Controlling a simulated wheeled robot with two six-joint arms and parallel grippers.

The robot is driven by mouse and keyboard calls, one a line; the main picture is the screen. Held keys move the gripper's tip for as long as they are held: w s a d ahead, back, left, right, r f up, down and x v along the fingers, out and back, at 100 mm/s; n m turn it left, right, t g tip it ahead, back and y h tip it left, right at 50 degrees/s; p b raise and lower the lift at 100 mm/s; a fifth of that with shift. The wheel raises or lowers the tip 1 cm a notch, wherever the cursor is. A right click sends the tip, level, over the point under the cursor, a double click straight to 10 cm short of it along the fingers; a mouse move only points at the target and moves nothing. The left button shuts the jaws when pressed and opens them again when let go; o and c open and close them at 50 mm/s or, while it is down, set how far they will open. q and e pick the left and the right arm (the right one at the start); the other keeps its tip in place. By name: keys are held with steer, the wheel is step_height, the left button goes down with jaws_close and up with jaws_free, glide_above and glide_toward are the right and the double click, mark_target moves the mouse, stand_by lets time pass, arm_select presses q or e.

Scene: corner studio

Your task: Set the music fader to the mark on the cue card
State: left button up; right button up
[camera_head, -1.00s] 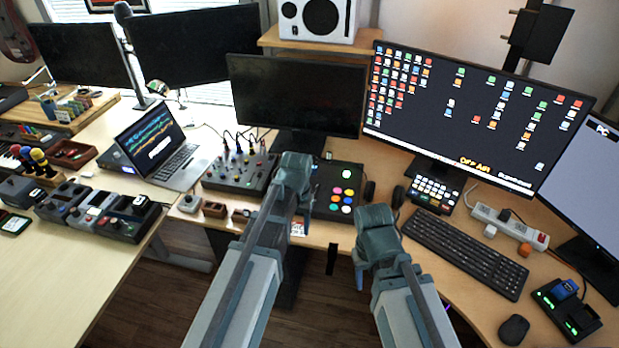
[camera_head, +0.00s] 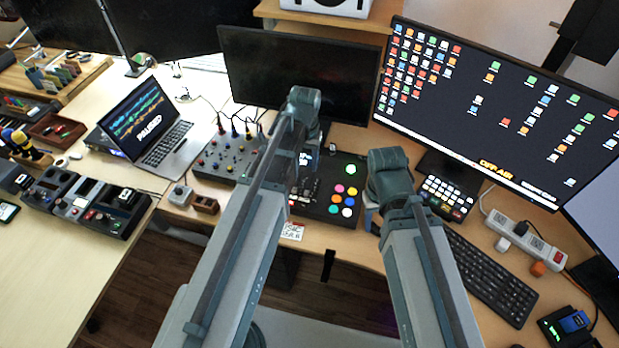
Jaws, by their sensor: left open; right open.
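A black control panel (camera_head: 322,207) with faders and round coloured buttons lies at the desk's front, below the dark monitor. Its faders (camera_head: 304,190) show small and partly behind my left arm; I cannot tell which is the music fader or its setting. A small white card with red lettering (camera_head: 292,231), apparently the cue card, is at the desk's front edge; its mark is too small to read. My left gripper (camera_head: 306,152) is open above the panel's left part, its fingers largely hidden by the arm. My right gripper (camera_head: 371,207) is open beside the panel's right edge, its fingers partly hidden.
A knob mixer (camera_head: 228,158) with cables stands left of the panel. A laptop (camera_head: 148,125) reads PAUSED. The dark monitor (camera_head: 300,75) stands behind. A button pad (camera_head: 447,197), keyboard (camera_head: 490,275) and power strip (camera_head: 522,240) are to the right.

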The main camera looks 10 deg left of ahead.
mark_target(306, 192)
arm_select(q)
steer(key=shift+f, duration=0.1)
arm_select(e)
steer(key=shift+f, duration=0.1)
arm_select(q)
step_height(306, 192, down, 14)
steer(key=b, duration=1.4)
arm_select(e)
step_height(306, 192, down, 14)
steer(key=shift+r, duration=0.2)
arm_select(q)
steer(key=shift+r, duration=0.2)
jaws_close()
